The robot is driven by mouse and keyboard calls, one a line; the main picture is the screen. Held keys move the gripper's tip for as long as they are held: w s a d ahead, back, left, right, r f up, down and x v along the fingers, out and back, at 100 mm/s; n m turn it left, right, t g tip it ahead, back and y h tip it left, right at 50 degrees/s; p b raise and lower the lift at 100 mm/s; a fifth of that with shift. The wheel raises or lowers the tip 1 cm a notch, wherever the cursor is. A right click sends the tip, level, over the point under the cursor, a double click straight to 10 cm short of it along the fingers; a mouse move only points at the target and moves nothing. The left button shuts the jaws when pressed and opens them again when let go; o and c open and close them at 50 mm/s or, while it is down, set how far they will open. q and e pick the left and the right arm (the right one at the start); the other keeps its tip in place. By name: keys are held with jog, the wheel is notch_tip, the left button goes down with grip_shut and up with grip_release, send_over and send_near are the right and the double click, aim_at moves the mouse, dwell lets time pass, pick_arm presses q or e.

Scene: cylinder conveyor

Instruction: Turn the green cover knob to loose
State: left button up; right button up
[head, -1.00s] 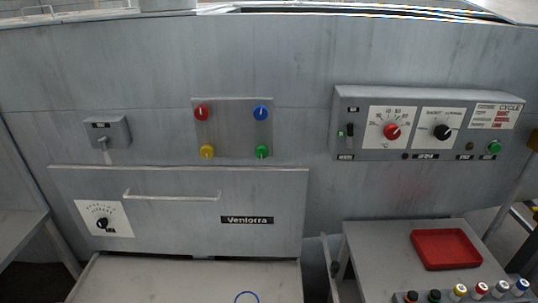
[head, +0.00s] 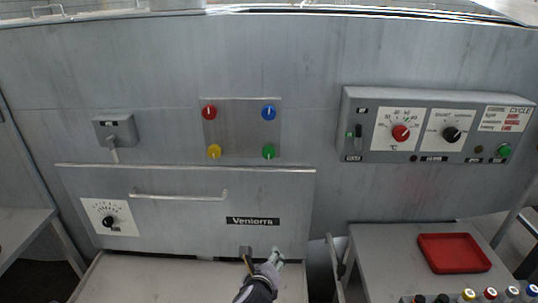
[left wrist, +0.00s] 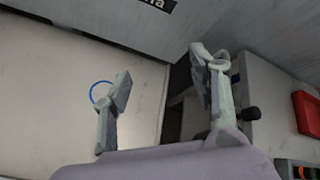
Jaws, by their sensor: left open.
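The green cover knob (head: 269,151) is at the lower right of a square grey panel (head: 240,127) on the machine wall. A small pale mark shows on it, but is too small to read its setting. My left gripper (head: 262,256) is at the bottom centre of the head view, open and empty, below the knob and apart from it, in front of the drawer's lower edge. In the left wrist view its two fingers (left wrist: 160,66) stand wide apart with nothing between them. The green knob is outside that view. My right gripper is not in view.
The panel also holds red (head: 209,112), blue (head: 268,112) and yellow (head: 214,151) knobs. Below is a drawer front with a bar handle (head: 178,196). A control box (head: 430,125) is at right, above a table with a red tray (head: 453,253).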

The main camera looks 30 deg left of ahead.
pick_arm(q)
jog(key=w+a+r+m+t+y, duration=0.2)
jog(key=w+r+m, duration=0.3)
jog(key=r, duration=0.4)
jog(key=m+t+y, duration=0.3)
jog(key=m, duration=0.7)
send_near(269, 154)
jog(key=shift+h, duration=0.4)
jog(key=p+x, duration=0.1)
jog(key=x, duration=0.9)
jog(key=shift+a+r, duration=0.2)
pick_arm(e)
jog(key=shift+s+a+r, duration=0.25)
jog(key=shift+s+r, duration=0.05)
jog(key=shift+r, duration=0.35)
pick_arm(q)
jog(key=shift+c, duration=0.4)
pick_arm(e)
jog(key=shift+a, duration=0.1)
pick_arm(q)
jog(key=shift+c, duration=0.6)
jog(key=c, duration=1)
